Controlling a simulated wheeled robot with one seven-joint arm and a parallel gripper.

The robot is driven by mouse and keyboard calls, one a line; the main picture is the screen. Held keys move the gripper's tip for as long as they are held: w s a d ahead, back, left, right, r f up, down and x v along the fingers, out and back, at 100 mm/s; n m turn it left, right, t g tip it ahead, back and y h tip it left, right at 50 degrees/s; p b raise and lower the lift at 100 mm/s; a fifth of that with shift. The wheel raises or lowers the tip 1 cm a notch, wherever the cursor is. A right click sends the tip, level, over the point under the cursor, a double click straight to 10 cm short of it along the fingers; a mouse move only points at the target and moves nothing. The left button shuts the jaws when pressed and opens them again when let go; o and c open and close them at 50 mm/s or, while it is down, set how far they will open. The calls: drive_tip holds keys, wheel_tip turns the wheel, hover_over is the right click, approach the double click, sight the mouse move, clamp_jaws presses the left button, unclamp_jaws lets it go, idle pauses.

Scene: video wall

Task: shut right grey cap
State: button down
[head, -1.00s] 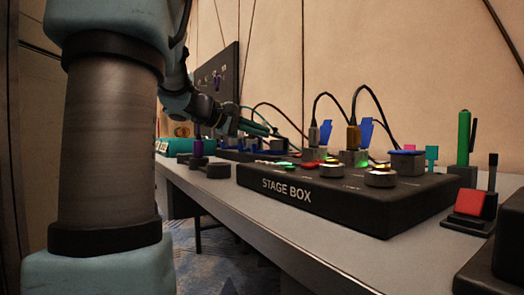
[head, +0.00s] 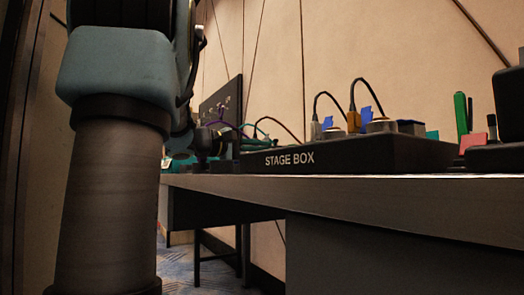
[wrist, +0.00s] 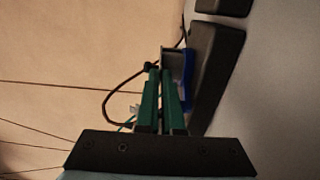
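I cannot tell which part is the right grey cap.
The black stage box (head: 350,155) stands on the long table (head: 400,196). A green post (head: 461,115) and a red piece (head: 474,142) are at right. In the wrist view a black body (wrist: 216,60) is beside the flap.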

drive_tip(key=c, duration=1.1)
unclamp_jaws()
drive_tip(key=shift+o, duration=0.2)
drive_tip(key=p+v, duration=0.3)
drive_tip(key=v, duration=0.7)
drive_tip(key=shift+a, duration=0.15)
drive_tip(key=shift+s+a, duration=0.2)
